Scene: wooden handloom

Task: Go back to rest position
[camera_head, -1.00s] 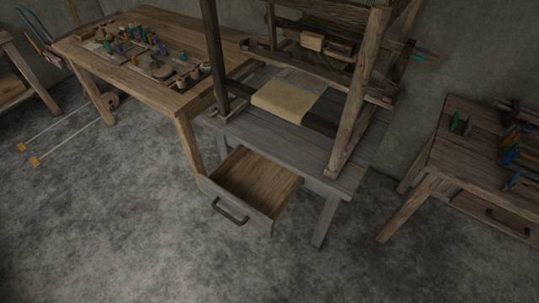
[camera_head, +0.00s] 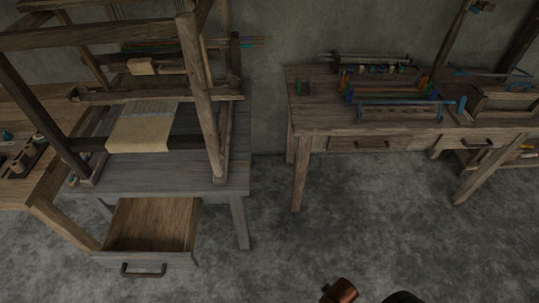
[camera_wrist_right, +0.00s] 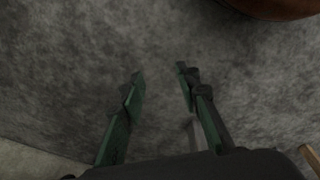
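The wooden handloom (camera_head: 205,95) stands on a grey table at the left of the head view, with pale cloth (camera_head: 140,132) on it. The table's drawer (camera_head: 150,225) is pulled open and looks empty. My right gripper (camera_wrist_right: 158,80) shows in the right wrist view with its two green-sided fingers spread apart. Nothing is between them, and bare floor lies beyond. Copper and black parts at the bottom edge of the head view look like mine. My left gripper is in no view now.
A wooden side table (camera_head: 310,122) with colored tools and spools stands at the right. Another wooden table (camera_head: 60,200) is at the far left. The grey floor (camera_head: 400,245) in front of the side table is clear. The open drawer juts out over the floor.

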